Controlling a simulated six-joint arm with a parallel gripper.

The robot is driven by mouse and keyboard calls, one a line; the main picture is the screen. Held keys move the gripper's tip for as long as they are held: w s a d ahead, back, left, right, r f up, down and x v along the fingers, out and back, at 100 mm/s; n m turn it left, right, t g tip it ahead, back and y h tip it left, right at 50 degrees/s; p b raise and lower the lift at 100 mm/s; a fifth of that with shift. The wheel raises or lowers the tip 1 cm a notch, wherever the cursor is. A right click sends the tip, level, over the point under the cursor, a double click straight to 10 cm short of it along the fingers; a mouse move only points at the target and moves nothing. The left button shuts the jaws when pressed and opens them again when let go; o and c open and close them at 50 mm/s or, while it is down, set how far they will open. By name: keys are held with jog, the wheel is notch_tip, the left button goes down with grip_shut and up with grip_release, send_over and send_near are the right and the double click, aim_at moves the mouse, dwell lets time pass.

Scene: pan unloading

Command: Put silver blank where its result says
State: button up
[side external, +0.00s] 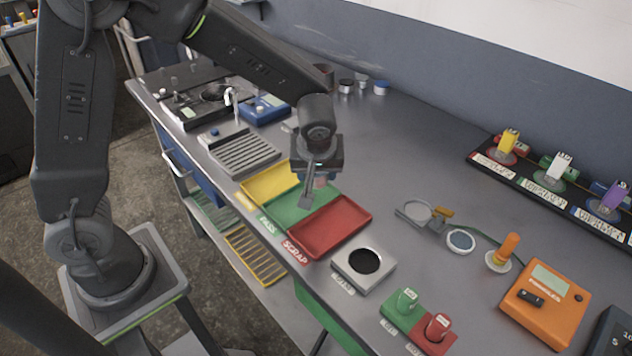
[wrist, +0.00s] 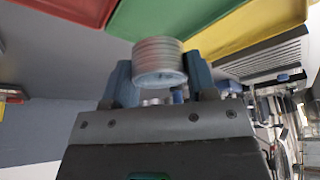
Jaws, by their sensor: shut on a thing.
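My gripper (side external: 314,190) is above the back part of the trays, near the green and red ones. In the wrist view my gripper (wrist: 160,80) is shut on the silver blank (wrist: 158,55), a short ridged grey cylinder held between both fingers. The blank is mostly hidden by the gripper in the side view. The yellow tray (side external: 262,184), the green tray (side external: 283,212) and the red tray (side external: 332,228) lie side by side. The red one's label reads SCRAP and the green one's seems to read PASS; the yellow one's is too small to read. All three look empty.
A grey block with a dark round opening (side external: 384,271) sits in front of the red tray. Green and red buttons (side external: 420,318) and an orange device with a display (side external: 546,300) stand at the right. A slotted grey rack (side external: 240,152) lies left of the trays.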

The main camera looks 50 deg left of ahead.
aim_at(317, 183)
jog(key=shift+f, duration=1.75)
jog(key=shift+f, duration=0.1)
jog(key=o, duration=0.8)
